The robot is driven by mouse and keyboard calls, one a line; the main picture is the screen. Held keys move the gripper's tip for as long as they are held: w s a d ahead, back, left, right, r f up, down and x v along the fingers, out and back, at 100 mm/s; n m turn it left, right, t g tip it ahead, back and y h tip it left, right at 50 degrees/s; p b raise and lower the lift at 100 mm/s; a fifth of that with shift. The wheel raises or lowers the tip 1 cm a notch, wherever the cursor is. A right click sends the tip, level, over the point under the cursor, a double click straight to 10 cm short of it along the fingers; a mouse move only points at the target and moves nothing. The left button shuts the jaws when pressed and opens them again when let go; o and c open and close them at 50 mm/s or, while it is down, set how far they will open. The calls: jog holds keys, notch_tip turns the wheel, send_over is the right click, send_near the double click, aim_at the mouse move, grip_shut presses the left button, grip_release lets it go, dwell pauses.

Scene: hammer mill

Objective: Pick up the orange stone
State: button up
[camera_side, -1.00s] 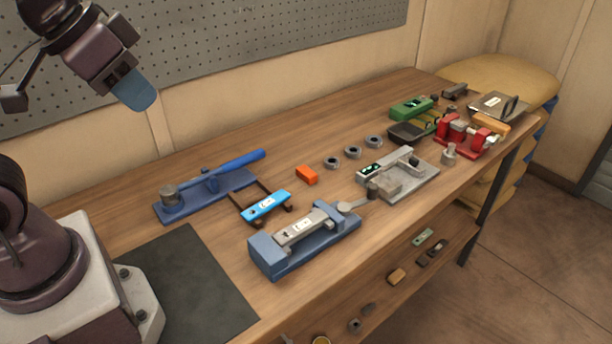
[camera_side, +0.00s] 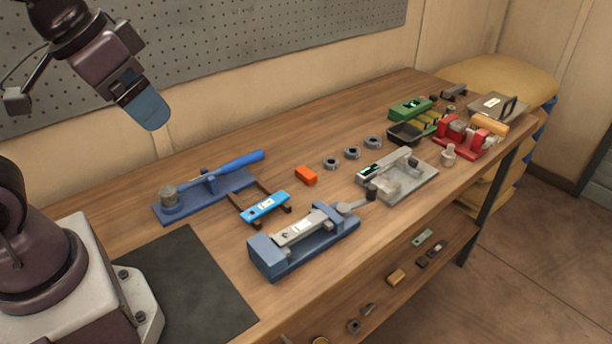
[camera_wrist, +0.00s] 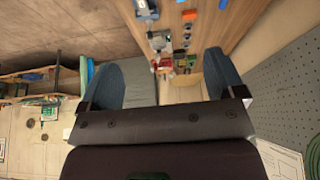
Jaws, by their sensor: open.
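The orange stone (camera_side: 306,176) is a small orange block lying on the wooden bench, right of the blue hammer-like lever tool and left of a row of dark rings. My gripper (camera_side: 148,112) hangs in the air at the upper left of the side view, well above the bench and far from the stone. In the wrist view its two blue fingers (camera_wrist: 165,85) stand wide apart with nothing between them. A small orange patch near the top of the wrist view (camera_wrist: 189,15) looks like the stone.
Around the stone stand a blue lever tool (camera_side: 208,190), a bright blue bar on a dark stand (camera_side: 265,207), a blue-grey clamp fixture (camera_side: 303,240), several dark rings (camera_side: 352,153) and a grey machine block (camera_side: 410,184). A pegboard (camera_side: 220,60) rises behind the bench.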

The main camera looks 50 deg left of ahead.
jog(key=w+a+f+g, duration=0.4)
jog(key=w+f, duration=0.5)
jog(key=w, duration=0.4)
jog(key=t, duration=0.2)
send_near(306, 172)
jog(key=x, duration=0.3)
jog(key=shift+w+d+f, duration=0.1)
jog(key=shift+w, duration=0.05)
jog(key=shift+x, duration=3)
jog(key=shift+c, duration=0.4)
jog(key=c, duration=1)
